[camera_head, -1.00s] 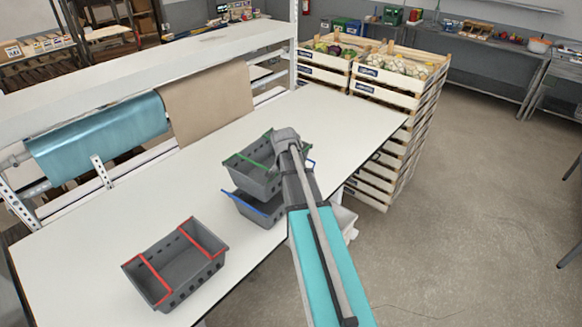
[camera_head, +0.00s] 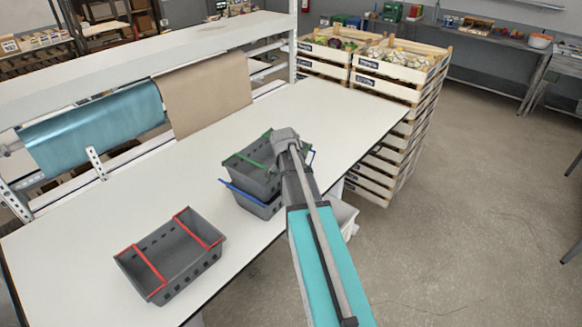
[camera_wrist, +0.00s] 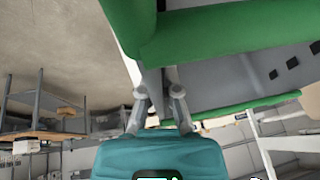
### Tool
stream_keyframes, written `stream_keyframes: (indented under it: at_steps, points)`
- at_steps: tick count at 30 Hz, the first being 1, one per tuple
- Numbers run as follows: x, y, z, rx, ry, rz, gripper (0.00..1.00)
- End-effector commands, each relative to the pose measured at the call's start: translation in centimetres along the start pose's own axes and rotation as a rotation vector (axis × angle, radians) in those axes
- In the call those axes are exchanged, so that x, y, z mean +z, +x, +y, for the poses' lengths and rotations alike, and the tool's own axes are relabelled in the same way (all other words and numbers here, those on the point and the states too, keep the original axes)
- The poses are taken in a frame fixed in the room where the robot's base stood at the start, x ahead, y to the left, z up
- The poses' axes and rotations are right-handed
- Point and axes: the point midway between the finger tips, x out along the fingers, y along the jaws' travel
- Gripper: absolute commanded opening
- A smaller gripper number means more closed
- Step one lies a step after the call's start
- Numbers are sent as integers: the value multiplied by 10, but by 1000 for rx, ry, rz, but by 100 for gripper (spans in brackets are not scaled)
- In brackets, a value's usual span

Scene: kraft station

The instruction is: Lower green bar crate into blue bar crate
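The green bar crate (camera_head: 246,173) is grey with green bars and hangs level, or nearly so, just above the blue bar crate (camera_head: 258,207). The blue bar crate is grey with blue bars and stands on the white table. The upper crate's base overlaps the lower crate's opening in the head view; I cannot tell how deep it sits. My gripper (camera_head: 284,146) is at the right side of the green bar crate. In the wrist view my gripper (camera_wrist: 160,80) has its fingers at the crate's grey wall, beside a green bar (camera_wrist: 225,35), and appears shut on it. The fingertips are partly hidden.
A grey crate with red bars (camera_head: 170,256) stands on the white table (camera_head: 95,215) to the left. A shelf with blue and brown rolls runs behind the table. Stacked wooden crates (camera_head: 385,130) with vegetables stand at the table's far right end.

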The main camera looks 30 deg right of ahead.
Motion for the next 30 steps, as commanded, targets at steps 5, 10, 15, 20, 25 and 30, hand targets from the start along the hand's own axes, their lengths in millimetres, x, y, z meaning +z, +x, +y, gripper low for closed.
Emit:
stream_keyframes:
  at_steps: [5,10,15,20,25,30]
  points:
    - [5,11,2,-1,0,0,0]
    - [8,19,3,-1,0,0,0]
    - [10,24,4,-2,0,0,0]
    - [11,26,4,-2,0,0,0]
    - [12,26,4,-2,-1,0,0]
    - [12,26,4,-2,-1,0,0]
